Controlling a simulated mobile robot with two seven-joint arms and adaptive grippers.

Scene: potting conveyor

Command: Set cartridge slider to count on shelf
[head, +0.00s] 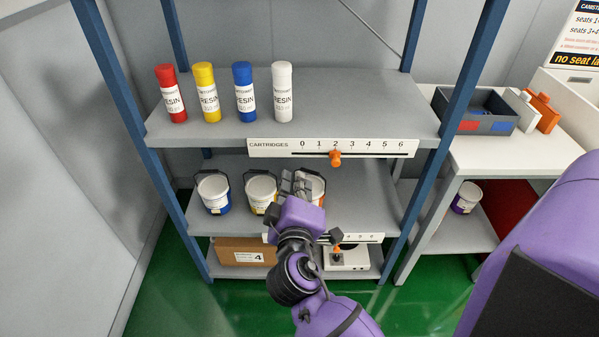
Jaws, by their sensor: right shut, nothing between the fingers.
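The cartridge slider is an orange knob (335,159) on a white scale strip (270,147) marked CARTRIDGES, 0 to 6, along the front edge of the upper shelf (390,95). The knob sits under the 2. Red (171,95), yellow (207,94), blue (244,93) and white (282,93) resin cartridges stand upright in a row on that shelf. My right gripper (295,180) is shut and empty, below and left of the knob and apart from it. It partly hides the buckets behind it. My left gripper is not in view.
Buckets (214,195) stand on the middle shelf, above a second scale strip (365,238) partly hidden by my arm. A cardboard box (240,252) sits on the bottom shelf. A side table (510,150) at right holds a grey bin (474,113). Blue posts frame the shelves.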

